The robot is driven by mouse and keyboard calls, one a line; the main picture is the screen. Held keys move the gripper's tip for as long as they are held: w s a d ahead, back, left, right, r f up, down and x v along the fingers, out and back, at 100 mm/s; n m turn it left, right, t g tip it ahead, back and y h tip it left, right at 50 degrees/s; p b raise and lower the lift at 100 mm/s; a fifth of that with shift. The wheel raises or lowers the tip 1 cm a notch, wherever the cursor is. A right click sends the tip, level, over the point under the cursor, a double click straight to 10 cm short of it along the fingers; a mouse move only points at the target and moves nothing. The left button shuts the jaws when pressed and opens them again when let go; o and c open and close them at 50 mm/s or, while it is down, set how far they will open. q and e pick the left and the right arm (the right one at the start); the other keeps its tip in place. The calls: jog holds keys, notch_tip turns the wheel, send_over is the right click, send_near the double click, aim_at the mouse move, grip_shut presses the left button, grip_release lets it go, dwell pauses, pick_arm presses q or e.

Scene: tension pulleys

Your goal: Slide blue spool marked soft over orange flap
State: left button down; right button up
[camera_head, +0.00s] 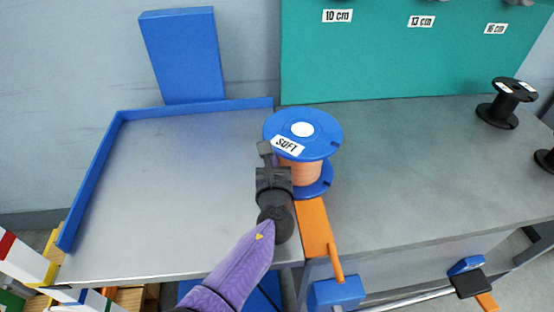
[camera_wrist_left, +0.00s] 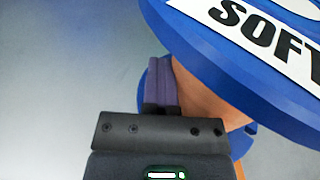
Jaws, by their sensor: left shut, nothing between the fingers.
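The blue spool (camera_head: 318,148) with a white SOFT label stands upright on the grey table, with orange winding between its two blue flanges. It also fills the upper right of the left wrist view (camera_wrist_left: 225,50). The orange flap (camera_head: 314,228) lies just in front of the spool, at the table's front edge. My left gripper (camera_head: 266,152) is at the spool's left side. Its fingers (camera_wrist_left: 161,82) are shut with nothing between them, beside the winding and below the upper flange. Whether they touch the winding I cannot tell. My right gripper is not in view.
A blue rim (camera_head: 118,130) borders the left tabletop (camera_head: 185,160), which is bare. A blue block (camera_head: 183,55) stands behind it. A black spool (camera_head: 505,103) stands at the right. A green board (camera_head: 400,60) with length labels rises behind.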

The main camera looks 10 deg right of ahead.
pick_arm(q)
jog(key=shift+d+r, duration=0.1)
jog(key=shift+d+b, duration=0.55)
jog(key=shift+d, duration=0.1)
jog(key=shift+d+b, duration=0.35)
jog(key=shift+d, duration=0.3)
jog(key=d+b, duration=0.2)
jog(key=shift+d+f, duration=0.2)
jog(key=shift+d, duration=0.15)
jog(key=shift+w+d+b, duration=0.15)
jog(key=shift+d+b, duration=0.45)
jog(key=shift+b, duration=0.15)
jog(key=shift+d+b, duration=0.65)
jog(key=shift+b, duration=0.05)
jog(key=shift+r, duration=0.1)
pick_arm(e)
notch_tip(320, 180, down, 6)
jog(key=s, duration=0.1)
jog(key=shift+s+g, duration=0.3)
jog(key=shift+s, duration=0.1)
pick_arm(q)
jog(key=shift+r, duration=0.1)
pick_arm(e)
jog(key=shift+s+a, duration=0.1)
